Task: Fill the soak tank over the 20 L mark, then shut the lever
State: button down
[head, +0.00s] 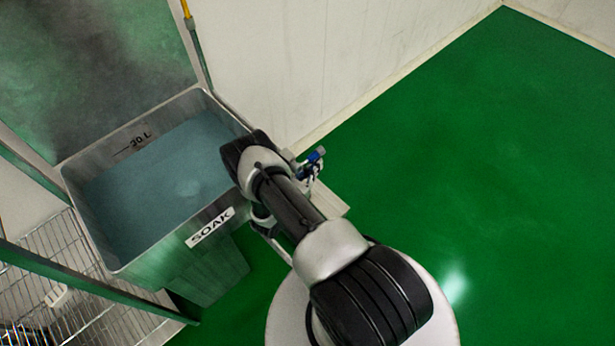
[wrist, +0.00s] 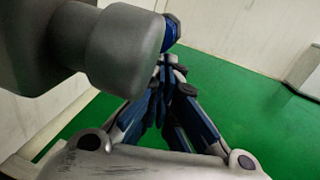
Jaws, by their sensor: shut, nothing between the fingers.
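The steel soak tank (head: 174,260), labelled SOAK, stands at the left in the head view and holds grey-blue water (head: 160,190). The 20 L mark (head: 138,142) shows on its far inner wall, just above the water's edge. In the wrist view a grey metal valve body (wrist: 125,50) fills the upper left, with a blue lever (wrist: 171,32) at its right. My gripper (wrist: 163,72) is shut and empty, its tips just below the blue lever; I cannot tell if they touch it. In the head view my gripper is mostly hidden by my arm, near a blue part (head: 316,155).
A wire rack (head: 45,260) and green frame bars (head: 80,275) lie left of the tank. A yellow-ended pipe (head: 190,25) runs by the wall behind it. White walls (head: 300,60) bound the back. The green floor (head: 480,160) at the right is clear.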

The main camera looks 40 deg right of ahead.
jog(key=s+a+f+b, duration=0.1)
jog(key=s+a+f, duration=0.2)
jog(key=a+f, duration=0.5)
jog(key=shift+s+a+f, duration=0.2)
jog(key=shift+a+f, duration=0.15)
jog(key=shift+a, duration=0.5)
